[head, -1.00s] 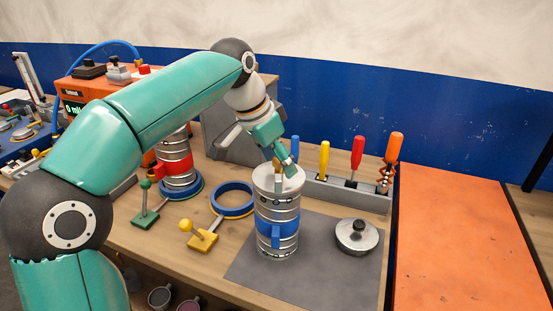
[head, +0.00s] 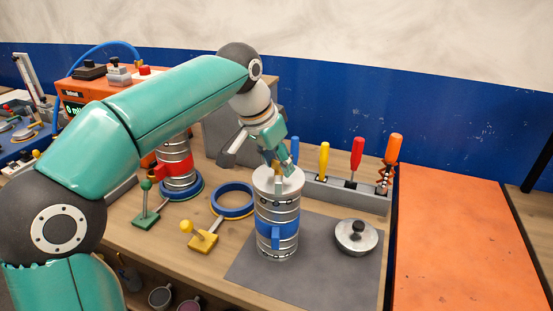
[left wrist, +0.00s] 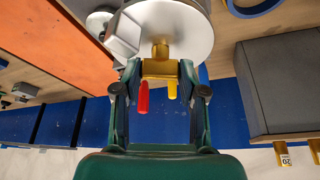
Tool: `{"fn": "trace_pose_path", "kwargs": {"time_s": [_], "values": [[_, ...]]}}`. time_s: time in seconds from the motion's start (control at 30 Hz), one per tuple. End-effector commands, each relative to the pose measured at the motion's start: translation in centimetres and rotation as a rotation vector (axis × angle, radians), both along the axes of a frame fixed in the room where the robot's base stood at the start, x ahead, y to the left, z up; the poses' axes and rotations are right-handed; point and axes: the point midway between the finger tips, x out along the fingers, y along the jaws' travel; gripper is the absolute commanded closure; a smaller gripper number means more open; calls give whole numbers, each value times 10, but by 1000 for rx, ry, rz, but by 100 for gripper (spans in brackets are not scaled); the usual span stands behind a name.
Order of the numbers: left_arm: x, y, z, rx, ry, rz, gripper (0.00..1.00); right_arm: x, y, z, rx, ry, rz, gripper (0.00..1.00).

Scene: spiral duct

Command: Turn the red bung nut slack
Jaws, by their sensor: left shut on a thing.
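A silver ribbed canister (head: 277,222) with a blue band stands upright on the grey mat. A brass fitting (left wrist: 160,67) stands on its pale round top, also seen in the left wrist view (left wrist: 168,22). My left gripper (head: 281,170) is over that top, its fingers (left wrist: 159,74) shut on the brass fitting from both sides. Another silver canister with a red band (head: 177,167) stands behind my left arm, partly hidden. I cannot make out a red nut on either canister. My right gripper is not in view.
A rack (head: 345,194) with several coloured-handled tools stands just behind the canister. A silver lid (head: 356,236) lies on the mat (head: 320,273) at right. A blue ring (head: 233,212) and a yellow-knobbed lever (head: 202,240) are at left.

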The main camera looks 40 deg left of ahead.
Motion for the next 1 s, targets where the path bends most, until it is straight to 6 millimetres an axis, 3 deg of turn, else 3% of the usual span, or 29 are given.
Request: {"fn": "trace_pose_path", "kwargs": {"time_s": [0.17,0.2,0.37,0.77,1.0], "values": [[0,0,1,0,-2,-1,94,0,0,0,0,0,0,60],[0,0,1,0,-2,-1,57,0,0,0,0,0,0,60],[0,0,0,0,-2,-2,33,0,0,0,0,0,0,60],[-1,0,5,0,-2,-2,33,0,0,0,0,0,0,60],[-14,2,38,0,-6,-3,33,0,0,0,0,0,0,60]]}}
